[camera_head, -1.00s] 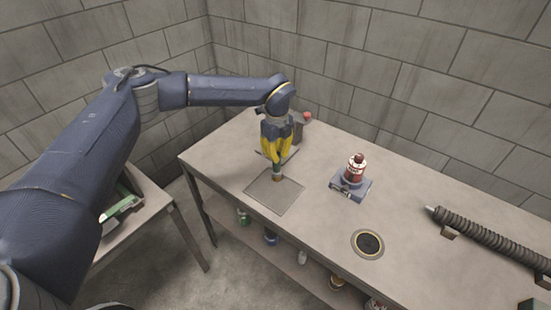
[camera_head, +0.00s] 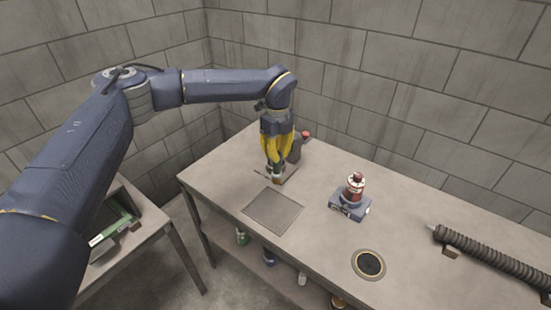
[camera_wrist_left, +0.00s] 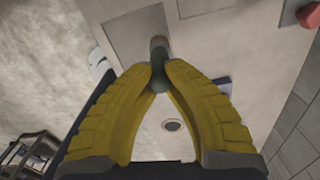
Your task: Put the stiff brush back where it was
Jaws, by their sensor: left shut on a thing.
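My left gripper (camera_head: 277,168), with yellow fingers, points down over the far left of the workbench and is shut on the stiff brush (camera_head: 278,180). The brush shows as a short piece with a tan end below the fingers. In the left wrist view, the brush (camera_wrist_left: 158,58) has a dark green part between the fingertips (camera_wrist_left: 158,75). The fingers hide much of it. Its lower end is just beyond the far corner of a flat square plate (camera_head: 273,211); I cannot tell whether it touches the bench. My right gripper is not in view.
A grey container with a red cap (camera_head: 305,135) stands close behind my left gripper. A red-and-white bottle (camera_head: 354,187) stands on a blue base (camera_head: 349,206). A ringed hole (camera_head: 369,264) and a ribbed hose (camera_head: 490,252) are to the right.

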